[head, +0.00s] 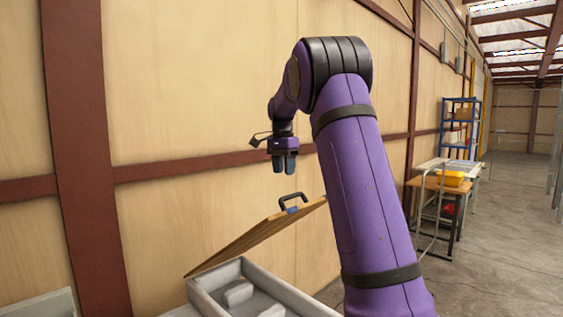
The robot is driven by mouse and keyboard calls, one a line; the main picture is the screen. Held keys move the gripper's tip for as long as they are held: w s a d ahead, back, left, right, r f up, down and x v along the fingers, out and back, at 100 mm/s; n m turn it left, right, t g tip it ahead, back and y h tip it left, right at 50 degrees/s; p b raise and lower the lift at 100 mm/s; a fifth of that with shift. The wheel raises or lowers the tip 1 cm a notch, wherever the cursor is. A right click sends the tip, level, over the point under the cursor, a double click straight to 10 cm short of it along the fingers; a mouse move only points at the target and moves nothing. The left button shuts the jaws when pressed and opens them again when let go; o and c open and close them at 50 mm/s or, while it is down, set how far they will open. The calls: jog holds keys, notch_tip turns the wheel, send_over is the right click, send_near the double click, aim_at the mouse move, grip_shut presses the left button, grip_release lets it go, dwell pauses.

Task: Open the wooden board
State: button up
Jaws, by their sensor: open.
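The wooden board (248,240) is a lid with a dark handle (292,200) on its upper face. It stands tilted up at an angle over a grey box (212,283), partly open. The inside of the box shows light grey shapes. My purple arm hides the right part of the box and the right end of the board.
A tan panelled wall with red-brown beams (88,150) runs close behind the box. The grey floor (505,240) at the right is clear.

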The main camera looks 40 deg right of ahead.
jog(key=shift+w+r, duration=0.25)
jog(key=shift+r, duration=0.25)
jog(key=shift+w+r, duration=0.25)
jog(key=shift+r, duration=0.25)
